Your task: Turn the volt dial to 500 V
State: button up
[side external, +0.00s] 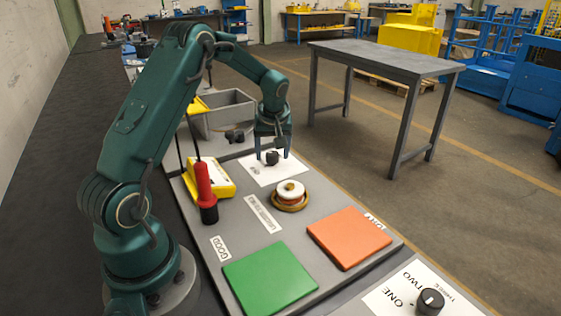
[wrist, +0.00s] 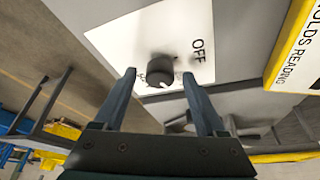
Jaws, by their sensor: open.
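The volt dial is a small black knob (side external: 271,158) on a white label plate (side external: 262,173) on the grey board. In the wrist view the dial (wrist: 160,71) shows a white pointer mark, and the word OFF stands on its plate (wrist: 135,35). The other markings beside it are too small or hidden to read. My gripper (side external: 272,155) points down over the dial. In the wrist view its two open fingers (wrist: 158,76) lie on either side of the knob. I cannot tell whether they touch it.
A yellow meter box (side external: 222,180) and a red-handled probe (side external: 205,190) stand left of the plate. A round brass-and-white part (side external: 290,195) sits in front. Green (side external: 268,280) and orange (side external: 349,237) pads lie nearer. A grey bin (side external: 226,112) stands behind. Another knob (side external: 430,301) is at front right.

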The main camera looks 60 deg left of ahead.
jog(key=shift+f, duration=0.15)
grip_shut()
